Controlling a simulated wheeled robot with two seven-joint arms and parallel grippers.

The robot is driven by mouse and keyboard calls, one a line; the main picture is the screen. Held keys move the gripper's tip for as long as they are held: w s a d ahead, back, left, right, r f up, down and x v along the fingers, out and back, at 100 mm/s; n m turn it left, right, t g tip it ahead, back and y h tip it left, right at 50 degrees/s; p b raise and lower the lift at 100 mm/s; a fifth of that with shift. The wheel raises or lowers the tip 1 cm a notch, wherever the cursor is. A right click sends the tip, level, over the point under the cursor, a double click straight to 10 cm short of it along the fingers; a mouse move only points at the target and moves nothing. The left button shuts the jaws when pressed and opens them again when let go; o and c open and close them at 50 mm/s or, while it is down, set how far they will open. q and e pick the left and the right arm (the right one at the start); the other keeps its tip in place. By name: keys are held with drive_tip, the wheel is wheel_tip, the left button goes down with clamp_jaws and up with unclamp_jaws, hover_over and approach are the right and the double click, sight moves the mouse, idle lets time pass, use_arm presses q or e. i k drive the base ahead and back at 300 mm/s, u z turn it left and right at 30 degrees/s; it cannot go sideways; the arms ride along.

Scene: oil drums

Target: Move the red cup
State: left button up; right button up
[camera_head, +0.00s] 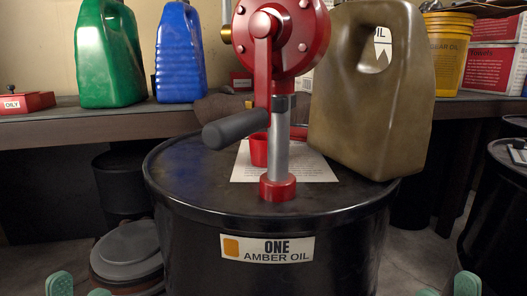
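A red cup-like piece (258,152) stands on paper on top of a black drum (196,195) labelled ONE AMBER OIL. The pump's crank and grey pipe hide part of it, so I cannot clearly tell its full shape. My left gripper (80,288) shows only as two green fingertips, spread apart, at the bottom left edge. My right gripper (447,288) shows the same way at the bottom right. Both are open, empty and well apart from the red piece, in front of the drum.
A red hand pump (290,50) with a dark crank handle (235,129) rises from the drum lid. A brown jug (365,110) stands right of it. Green (108,55) and blue (180,55) jugs stand on the bench behind. A second drum (495,220) is at right.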

sight(258, 142)
drive_tip(key=z, duration=2.9)
drive_tip(key=k, duration=1.05)
drive_tip(key=u, duration=1.15)
